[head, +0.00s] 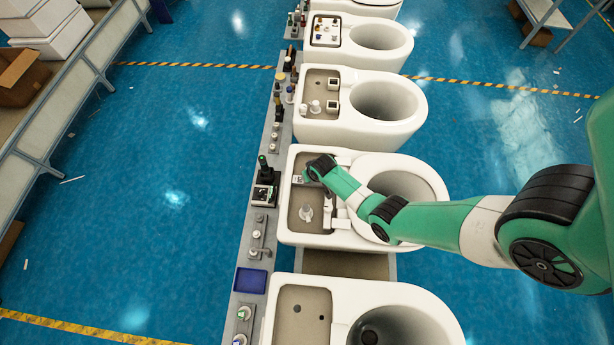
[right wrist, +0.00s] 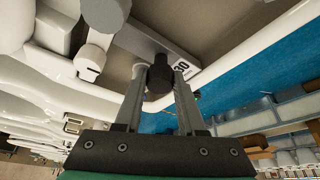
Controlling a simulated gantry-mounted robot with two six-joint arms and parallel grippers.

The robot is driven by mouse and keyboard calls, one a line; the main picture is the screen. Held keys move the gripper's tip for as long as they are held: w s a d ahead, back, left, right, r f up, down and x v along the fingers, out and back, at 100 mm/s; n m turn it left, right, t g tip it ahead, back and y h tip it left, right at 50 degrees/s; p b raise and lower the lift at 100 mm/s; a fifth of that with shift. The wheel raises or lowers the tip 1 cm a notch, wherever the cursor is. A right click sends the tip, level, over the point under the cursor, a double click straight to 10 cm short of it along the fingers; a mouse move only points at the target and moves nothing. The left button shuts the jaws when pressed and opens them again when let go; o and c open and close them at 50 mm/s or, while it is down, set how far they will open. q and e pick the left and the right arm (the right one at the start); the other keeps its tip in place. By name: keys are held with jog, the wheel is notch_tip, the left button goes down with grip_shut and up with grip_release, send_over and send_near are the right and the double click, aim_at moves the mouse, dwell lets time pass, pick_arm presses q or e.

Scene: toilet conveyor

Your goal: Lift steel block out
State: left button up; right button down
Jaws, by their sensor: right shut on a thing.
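The steel block (right wrist: 148,42) is a grey bar with a dark knob (right wrist: 160,76) and a white label reading "30" in the right wrist view. My right gripper (right wrist: 159,82) is shut on the knob. In the head view my right gripper (head: 308,172) reaches over the upper left corner of the open tank of a white toilet (head: 283,222). A small part of the block with its white label (head: 297,179) shows beside it. I cannot tell whether the block touches the tank floor. My left gripper is not in view.
A clear-looking fitting (head: 305,212) stands in the same tank, with grey and white parts along its right side. A grey rail (head: 240,290) on the left holds small parts, a green-topped device (head: 264,172) and a blue tray (head: 250,281). More toilets stand in line.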

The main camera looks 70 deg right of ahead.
jog(key=shift+r, duration=0.1)
notch_tip(320, 180, up, 6)
jog(key=p, duration=0.5)
jog(key=shift+f, duration=0.25)
jog(key=shift+w, duration=0.1)
